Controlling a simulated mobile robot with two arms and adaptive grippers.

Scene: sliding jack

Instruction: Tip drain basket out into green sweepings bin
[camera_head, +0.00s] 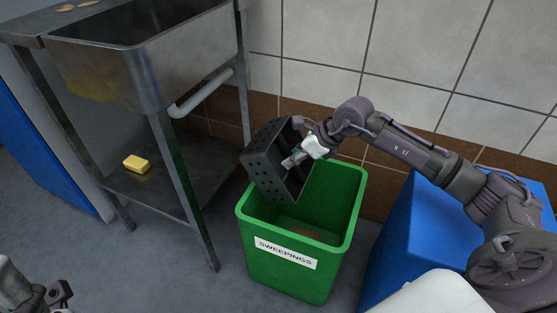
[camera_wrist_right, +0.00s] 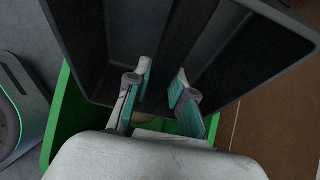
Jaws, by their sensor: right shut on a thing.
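The drain basket (camera_head: 270,166) is a dark grey box with holes in its wall. It is tilted steeply above the green sweepings bin (camera_head: 283,268), over its back left part. My right gripper (camera_head: 293,158) is shut on the basket. In the right wrist view its two fingers (camera_wrist_right: 158,95) reach into the dark basket (camera_wrist_right: 225,50); the part they grip is hard to make out. The visible inside of the basket looks bare. Something brownish (camera_head: 304,232) lies low inside the bin. My left gripper (camera_head: 58,292) is at the bottom left corner, far from the bin; its jaws are unclear.
A steel sink (camera_head: 150,65) on legs stands left of the bin, with a white drain pipe (camera_head: 200,97). A yellow sponge (camera_head: 137,164) lies on its lower shelf. A blue box (camera_head: 410,225) stands close right of the bin. A tiled wall is behind. The floor at front left is clear.

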